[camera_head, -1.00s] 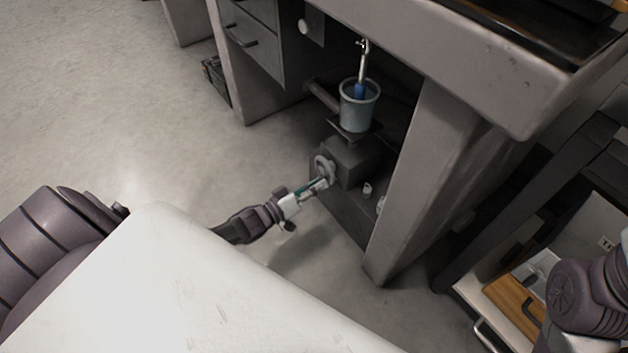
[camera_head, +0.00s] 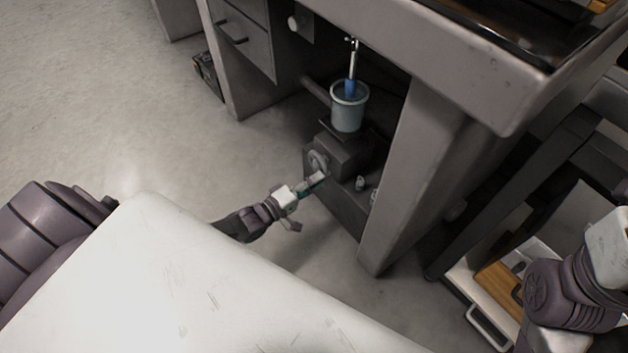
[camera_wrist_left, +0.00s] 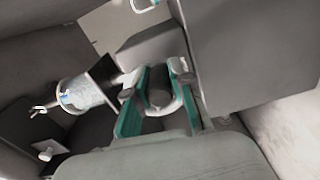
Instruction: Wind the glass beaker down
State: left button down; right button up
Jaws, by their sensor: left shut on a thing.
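The glass beaker (camera_head: 345,117) stands upright on the small plate of a dark lifting stand (camera_head: 347,157) under the table. A blue item (camera_head: 350,87) hangs on a thin rod from above, its lower end inside the beaker. The stand has a round handwheel (camera_head: 318,162) on its front. My left gripper (camera_head: 314,181) is at the handwheel, shut on part of it; the exact contact is small in the head view. In the left wrist view, its green-lined fingers (camera_wrist_left: 160,108) lie either side of the grey wheel part, and the beaker (camera_wrist_left: 82,92) shows sideways at left. My right gripper is out of view.
The table's leg (camera_head: 410,180) stands close right of the stand, and its top (camera_head: 480,60) overhangs it. A drawer unit (camera_head: 240,40) is at left. A small pale item (camera_head: 360,183) sits on the stand's base. Open floor (camera_head: 150,120) lies to the left.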

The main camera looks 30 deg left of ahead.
pick_arm(q)
jog(key=shift+n, duration=0.3)
jog(key=c, duration=1)
grip_release()
jog(key=shift+s, duration=0.1)
jog(key=v, duration=1.2)
